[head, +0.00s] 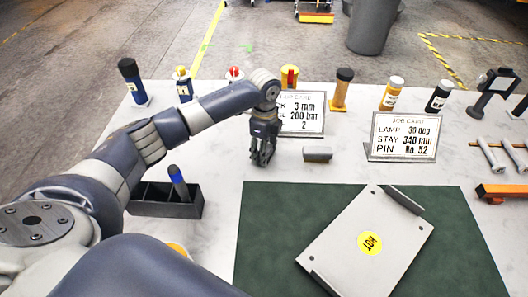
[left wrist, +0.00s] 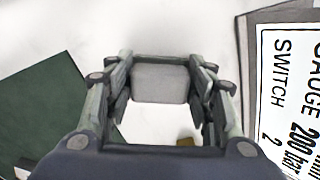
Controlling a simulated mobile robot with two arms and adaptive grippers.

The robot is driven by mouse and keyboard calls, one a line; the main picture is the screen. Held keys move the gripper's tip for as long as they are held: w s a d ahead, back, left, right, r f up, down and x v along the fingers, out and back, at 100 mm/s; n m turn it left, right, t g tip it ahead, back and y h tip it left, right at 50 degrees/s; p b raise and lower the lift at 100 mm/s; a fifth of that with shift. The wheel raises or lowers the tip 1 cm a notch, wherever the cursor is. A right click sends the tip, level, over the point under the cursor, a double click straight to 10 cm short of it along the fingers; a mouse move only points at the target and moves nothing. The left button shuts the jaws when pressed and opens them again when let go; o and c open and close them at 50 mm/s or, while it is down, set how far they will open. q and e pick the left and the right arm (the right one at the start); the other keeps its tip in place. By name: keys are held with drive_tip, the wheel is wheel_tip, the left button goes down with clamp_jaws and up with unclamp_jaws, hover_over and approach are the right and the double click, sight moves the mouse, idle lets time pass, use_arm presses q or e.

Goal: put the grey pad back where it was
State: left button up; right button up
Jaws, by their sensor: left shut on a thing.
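In the left wrist view the grey pad (left wrist: 160,82) sits between the two fingers, a pale block with rounded corners. My left gripper (left wrist: 160,92) is shut on it. In the head view my left gripper (head: 262,160) points down over the bare white table, just left of the front of a job card; its dark fingers hide the pad there. The gap between pad and table is hard to tell. My right gripper is not in view.
Job cards (head: 303,113) (head: 402,137) stand behind. A plate (head: 350,222) with a yellow label lies on the green mat (head: 268,215). A black bin (head: 150,207) stands left; several bottles line the back.

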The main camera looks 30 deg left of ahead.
use_arm(q)
drive_tip(key=shift+f, duration=0.1)
drive_tip(key=o, duration=1.1)
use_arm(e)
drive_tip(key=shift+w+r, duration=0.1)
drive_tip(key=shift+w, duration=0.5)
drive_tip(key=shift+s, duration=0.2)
use_arm(q)
drive_tip(key=shift+r, duration=0.5)
wheel_tip(320, 180, up, 11)
drive_tip(key=shift+r+b, duration=0.15)
drive_tip(key=shift+b, duration=0.85)
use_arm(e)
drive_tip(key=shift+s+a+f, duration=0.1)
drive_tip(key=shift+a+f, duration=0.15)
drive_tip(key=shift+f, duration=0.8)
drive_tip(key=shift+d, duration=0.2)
